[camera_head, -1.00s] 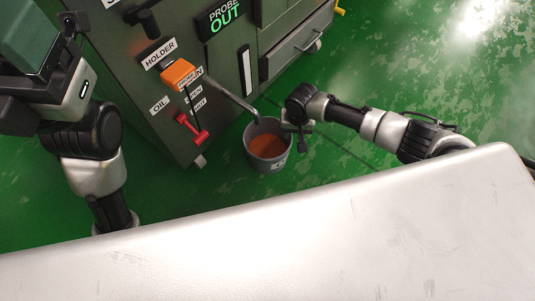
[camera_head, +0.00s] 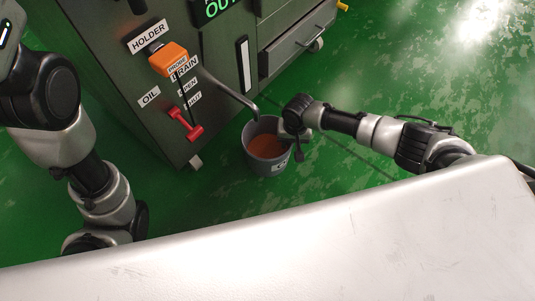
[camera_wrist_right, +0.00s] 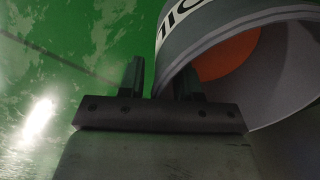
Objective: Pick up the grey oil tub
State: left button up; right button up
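The grey oil tub (camera_head: 262,168) stands on the green floor in front of the machine, with orange-brown oil inside and a label on its outer wall. My right gripper (camera_head: 291,137) is at the tub's right rim. In the right wrist view, the tub (camera_wrist_right: 205,42) fills the upper right, tilted in the picture. The fingers of my right gripper (camera_wrist_right: 160,80) stand apart. One finger is outside the wall and the other overlaps the rim, seemingly inside. A gap shows between the outer finger and the wall. My left gripper is out of view; only its arm shows.
The dark machine (camera_head: 225,85) stands behind the tub. Its drain pipe (camera_head: 228,92) reaches out over the tub's rim. A red valve handle (camera_head: 187,125) and an orange probe handle (camera_head: 168,59) are on its front. A pale metal surface (camera_head: 300,235) fills the foreground.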

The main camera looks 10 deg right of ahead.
jog(key=shift+c, duration=0.5)
grip_shut()
jog(key=shift+r, duration=0.1)
dwell(0.8)
